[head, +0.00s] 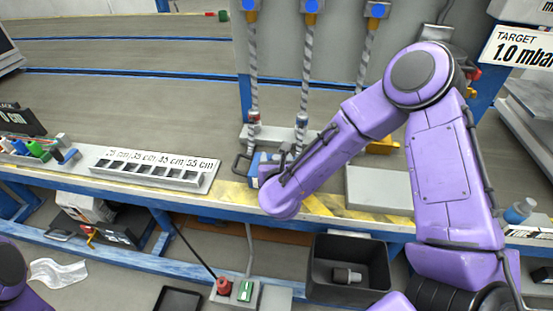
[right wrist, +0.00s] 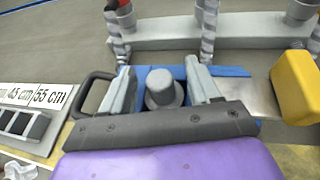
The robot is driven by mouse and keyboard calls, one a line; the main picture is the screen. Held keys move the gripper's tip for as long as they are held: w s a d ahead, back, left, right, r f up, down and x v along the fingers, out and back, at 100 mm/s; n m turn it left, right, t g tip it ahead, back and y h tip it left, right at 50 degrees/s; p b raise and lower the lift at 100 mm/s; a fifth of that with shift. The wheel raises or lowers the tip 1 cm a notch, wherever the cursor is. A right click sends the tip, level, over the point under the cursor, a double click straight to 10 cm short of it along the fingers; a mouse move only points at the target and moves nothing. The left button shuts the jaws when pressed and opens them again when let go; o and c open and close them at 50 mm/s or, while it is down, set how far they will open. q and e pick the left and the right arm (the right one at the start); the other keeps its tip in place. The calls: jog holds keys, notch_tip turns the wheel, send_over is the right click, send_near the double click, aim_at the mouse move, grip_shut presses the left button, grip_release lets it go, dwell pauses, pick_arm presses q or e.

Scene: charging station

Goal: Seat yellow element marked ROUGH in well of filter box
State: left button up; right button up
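A blue box (head: 255,168) with a dark side handle sits on the bench's front strip, partly hidden by my right arm; it also shows in the right wrist view (right wrist: 150,72). I take it for the filter box; its well cannot be made out. My right gripper (right wrist: 162,82) is over it with its fingers apart, one on each side of a grey round knob (right wrist: 164,92). A yellow block (right wrist: 298,85) stands to the right; it shows partly behind my arm in the head view (head: 384,147). No ROUGH mark is readable. My left gripper is out of view.
A white slotted rack with length labels (head: 155,168) lies left of the box. Striped columns (head: 310,75) rise behind it. A grey flat block (head: 378,190) lies at right. A dark bin (head: 347,270) and a red-and-green button box (head: 235,292) are below the bench edge.

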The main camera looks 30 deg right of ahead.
jog(key=v, duration=1)
jog(key=shift+s+p, duration=0.25)
jog(key=shift+p, duration=0.15)
jog(key=shift+a+r, duration=0.1)
